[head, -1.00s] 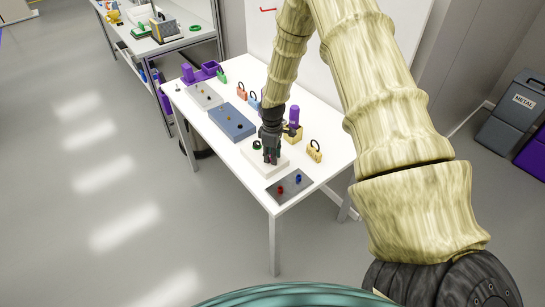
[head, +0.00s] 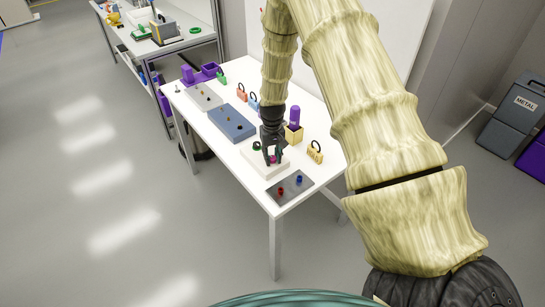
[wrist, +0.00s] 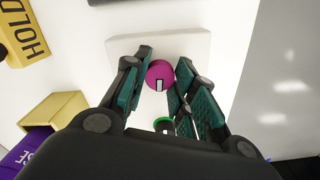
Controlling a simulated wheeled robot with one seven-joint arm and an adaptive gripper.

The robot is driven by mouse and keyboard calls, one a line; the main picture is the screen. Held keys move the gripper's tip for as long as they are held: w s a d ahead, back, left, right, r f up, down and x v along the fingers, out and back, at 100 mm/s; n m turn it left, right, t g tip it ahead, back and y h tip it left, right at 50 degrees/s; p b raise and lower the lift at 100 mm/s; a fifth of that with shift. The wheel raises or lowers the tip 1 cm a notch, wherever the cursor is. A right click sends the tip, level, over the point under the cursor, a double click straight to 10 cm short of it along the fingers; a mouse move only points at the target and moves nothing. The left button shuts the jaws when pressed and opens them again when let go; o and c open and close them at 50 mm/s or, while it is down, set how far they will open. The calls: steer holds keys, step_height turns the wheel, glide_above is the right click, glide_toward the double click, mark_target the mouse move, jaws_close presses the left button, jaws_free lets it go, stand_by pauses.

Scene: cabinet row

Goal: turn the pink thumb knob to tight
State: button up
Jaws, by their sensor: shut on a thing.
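The pink thumb knob (head: 272,159) stands on a white block (head: 257,164) on the table. In the wrist view the knob (wrist: 160,73) is a round pink disc with a white mark on the side toward me. My gripper (head: 273,154) points down at it, and its fingers (wrist: 163,73) stand on either side of the knob, shut on it. A green-ringed dark knob (wrist: 163,124) is on the same block, nearer the palm and partly hidden by a finger.
A grey plate with a red and a blue knob (head: 290,188) lies at the near table end. A blue box (head: 232,122) is on the other side. Padlocks, one yellow (head: 315,152), and a purple-topped yellow block (head: 294,132) stand behind.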

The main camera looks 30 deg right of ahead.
steer(key=m, duration=0.4)
steer(key=shift+w+r+m, duration=0.1)
steer(key=shift+w+m, duration=0.05)
steer(key=shift+m, duration=0.15)
steer(key=m, duration=0.4)
steer(key=shift+m, duration=0.3)
steer(key=m, duration=0.4)
steer(key=shift+m, duration=0.3)
steer(key=m, duration=0.4)
steer(key=shift+p, duration=0.4)
steer(key=m, duration=0.4)
steer(key=shift+p, duration=0.4)
steer(key=m+p, duration=0.1)
steer(key=m, duration=0.3)
steer(key=shift+w+r+m, duration=0.1)
steer(key=shift+m, duration=0.2)
steer(key=m+p, duration=0.1)
steer(key=m, duration=0.3)
steer(key=shift+m, duration=0.3)
steer(key=shift+m+p, duration=0.5)
steer(key=shift+m, duration=1.3)
steer(key=shift+d, duration=0.1)
